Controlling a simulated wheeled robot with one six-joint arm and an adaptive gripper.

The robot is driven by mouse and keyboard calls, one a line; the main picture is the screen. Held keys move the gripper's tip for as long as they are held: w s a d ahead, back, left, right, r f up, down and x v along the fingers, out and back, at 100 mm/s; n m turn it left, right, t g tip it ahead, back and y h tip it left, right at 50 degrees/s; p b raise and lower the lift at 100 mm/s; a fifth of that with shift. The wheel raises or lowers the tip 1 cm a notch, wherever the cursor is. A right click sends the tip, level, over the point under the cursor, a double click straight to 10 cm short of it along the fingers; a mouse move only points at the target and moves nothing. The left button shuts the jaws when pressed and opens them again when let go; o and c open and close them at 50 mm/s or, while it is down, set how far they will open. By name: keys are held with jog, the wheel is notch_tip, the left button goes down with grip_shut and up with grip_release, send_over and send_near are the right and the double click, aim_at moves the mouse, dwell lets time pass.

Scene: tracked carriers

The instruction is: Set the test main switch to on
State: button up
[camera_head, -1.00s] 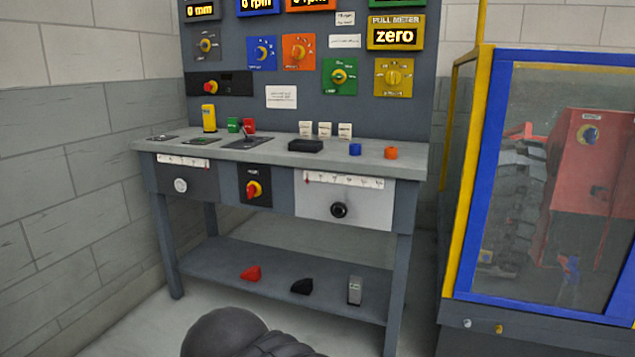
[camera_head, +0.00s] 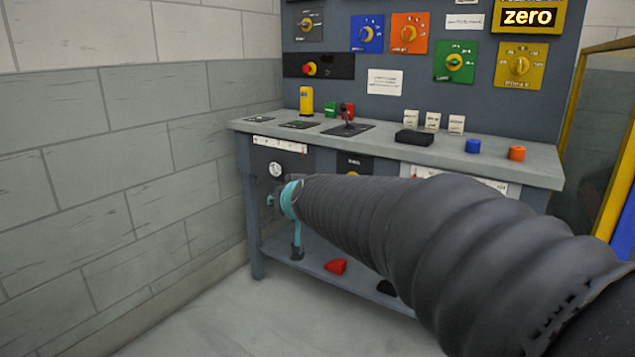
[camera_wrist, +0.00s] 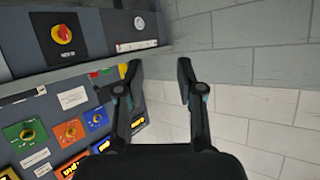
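A red knob on a yellow disc, on a black plate, looks like a main switch (camera_wrist: 62,34); its label is too small to read. It sits on the bench front, at upper left in the wrist view. In the head view my arm hides most of it, leaving the top of its black plate (camera_head: 353,163) and a bit of yellow. My gripper (camera_wrist: 159,75) is open and empty in the wrist view, to the right of the switch and apart from it. In the head view my gripper (camera_head: 278,203) is by the bench's left front, partly hidden by my arm.
The bench (camera_head: 470,153) carries a joystick (camera_head: 347,118), a yellow block (camera_head: 306,100) and small blocks. Another red knob (camera_head: 309,69) is on the upright panel. A round dial (camera_head: 276,170) is on the bench front. A block wall (camera_head: 120,190) closes the left side.

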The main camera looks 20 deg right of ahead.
jog(key=w+d+f+m+t+h, duration=0.15)
jog(key=w+d+h, duration=0.25)
jog(key=w, duration=0.5)
jog(key=w+d+m+t+h, duration=0.1)
jog(key=w+d+m+h, duration=0.2)
jog(key=w+d, duration=0.35)
jog(key=w+d+f+m+g+h, duration=0.5)
jog(key=w+d+f+h, duration=0.15)
jog(key=f+h, duration=0.2)
jog(key=shift+y, duration=0.25)
jog(key=x, duration=1.3)
jog(key=shift+w+d+f, duration=0.1)
jog(key=shift+d+f, duration=0.25)
jog(key=shift+d, duration=0.05)
jog(key=shift+c, duration=0.2)
grip_shut()
